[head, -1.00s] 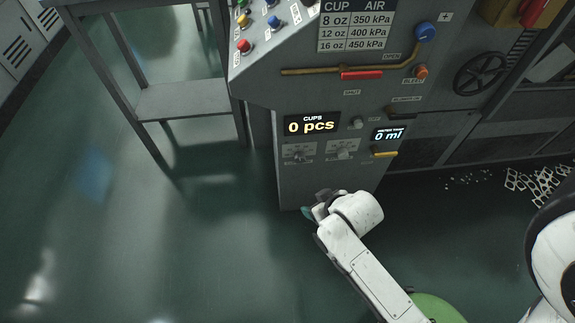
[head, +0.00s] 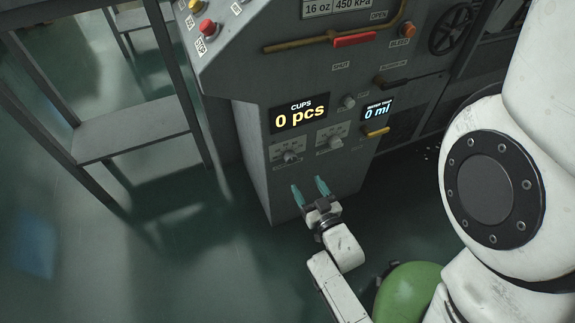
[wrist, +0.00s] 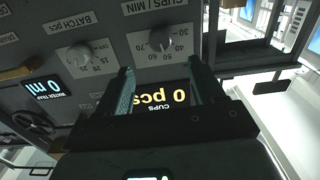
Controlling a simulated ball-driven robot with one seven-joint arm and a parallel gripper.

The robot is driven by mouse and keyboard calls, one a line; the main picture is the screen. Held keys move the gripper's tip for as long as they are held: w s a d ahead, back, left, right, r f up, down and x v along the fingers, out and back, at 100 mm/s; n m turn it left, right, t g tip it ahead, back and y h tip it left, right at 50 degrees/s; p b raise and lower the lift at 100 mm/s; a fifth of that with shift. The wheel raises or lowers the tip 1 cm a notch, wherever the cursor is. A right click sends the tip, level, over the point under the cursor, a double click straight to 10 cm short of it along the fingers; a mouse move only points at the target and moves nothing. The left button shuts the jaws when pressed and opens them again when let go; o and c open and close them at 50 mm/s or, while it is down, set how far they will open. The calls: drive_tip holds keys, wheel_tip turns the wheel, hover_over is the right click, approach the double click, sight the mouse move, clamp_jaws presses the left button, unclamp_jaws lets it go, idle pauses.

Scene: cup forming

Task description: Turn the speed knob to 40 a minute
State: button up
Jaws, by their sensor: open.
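The speed knob, labelled CUPS / MIN (wrist: 161,45), is a small pale knob with a printed scale running from about 30 to 70. Its pointer direction is too small to tell. In the head view it is the left of two knobs (head: 290,156) under the cups display. My gripper (head: 309,187) is open and empty, its two teal fingers pointing up at the panel below the knobs. In the wrist view the fingertips (wrist: 161,70) lie apart on either side of the knob's line, short of the knob and not visibly touching it.
The batch knob (wrist: 79,57) sits close beside the speed knob. The cups display (head: 300,114) reads 0 pcs. The water trap display (head: 377,110) reads 0 ml, with a yellow lever (head: 376,131) below it. A grey metal stand (head: 135,130) is at left, with open floor before it.

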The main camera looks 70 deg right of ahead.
sight(292, 161)
drive_tip(key=b+x, duration=0.1)
drive_tip(key=x, duration=0.9)
drive_tip(key=shift+w+b, duration=0.15)
drive_tip(key=shift+b, duration=0.2)
drive_tip(key=shift+c, duration=0.5)
drive_tip(key=c, duration=1)
drive_tip(key=shift+o, duration=0.2)
drive_tip(key=shift+n, duration=0.3)
drive_tip(key=shift+f+n+b, duration=0.1)
drive_tip(key=shift+n+b, duration=0.95)
drive_tip(key=shift+n, duration=0.15)
drive_tip(key=shift+n+b, duration=1.05)
drive_tip(key=shift+n, duration=0.95)
